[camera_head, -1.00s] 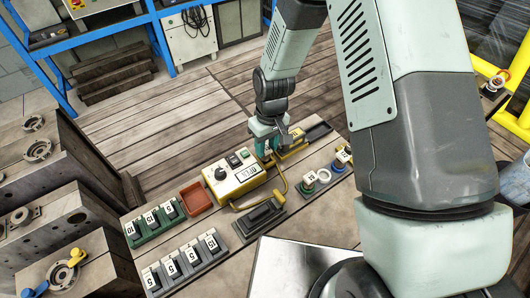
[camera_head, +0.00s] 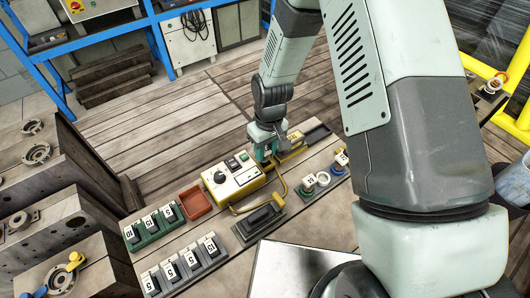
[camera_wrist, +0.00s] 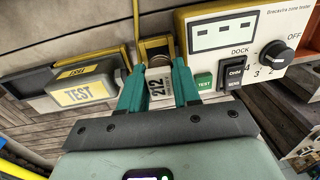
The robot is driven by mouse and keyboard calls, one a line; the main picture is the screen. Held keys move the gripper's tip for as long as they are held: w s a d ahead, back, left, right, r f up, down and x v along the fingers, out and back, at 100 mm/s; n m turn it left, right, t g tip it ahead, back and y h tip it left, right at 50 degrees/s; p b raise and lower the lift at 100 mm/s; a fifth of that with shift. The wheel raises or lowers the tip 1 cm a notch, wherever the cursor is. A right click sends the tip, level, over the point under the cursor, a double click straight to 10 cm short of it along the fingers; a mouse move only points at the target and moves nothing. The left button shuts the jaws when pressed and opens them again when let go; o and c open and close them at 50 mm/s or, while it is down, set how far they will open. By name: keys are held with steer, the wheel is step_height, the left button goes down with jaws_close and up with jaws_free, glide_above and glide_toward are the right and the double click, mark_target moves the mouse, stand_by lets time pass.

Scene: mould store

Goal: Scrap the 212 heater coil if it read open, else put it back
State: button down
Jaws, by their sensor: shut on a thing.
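My gripper (camera_wrist: 160,85) has its teal fingers closed on both sides of the 212 heater coil (camera_wrist: 157,88), a small block with a white label reading 212. The coil is at the yellow-framed dock (camera_wrist: 154,46) beside the tester; I cannot tell whether it is seated or just clear. In the head view my gripper (camera_head: 266,155) is at the tester's far right end and hides the coil. The white and yellow tester (camera_head: 233,179) shows dashes on its display (camera_wrist: 223,36) in the wrist view. Its dial (camera_wrist: 278,57) and green TEST button (camera_wrist: 204,83) are visible.
A red tray (camera_head: 195,203) stands left of the tester. A green rack (camera_head: 155,228) and a grey rack (camera_head: 188,266) hold several numbered blocks. A dark holder (camera_head: 262,217) and ringed parts (camera_head: 309,184) stand nearer the front.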

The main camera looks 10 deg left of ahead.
steer(key=r, duration=0.5)
steer(key=a+r, duration=0.1)
steer(key=r, duration=0.2)
steer(key=shift+s+r, duration=0.3)
steer(key=s+a+f, duration=0.3)
steer(key=s+a, duration=1.2)
steer(key=s, duration=0.1)
steer(key=shift+t+h, duration=0.4)
steer(key=shift+w+f, duration=0.15)
steer(key=shift+f, duration=1.65)
steer(key=shift+w+f, duration=0.1)
steer(key=shift+f, duration=1.65)
steer(key=c, duration=0.7)
jaws_free()
steer(key=shift+o, duration=0.3)
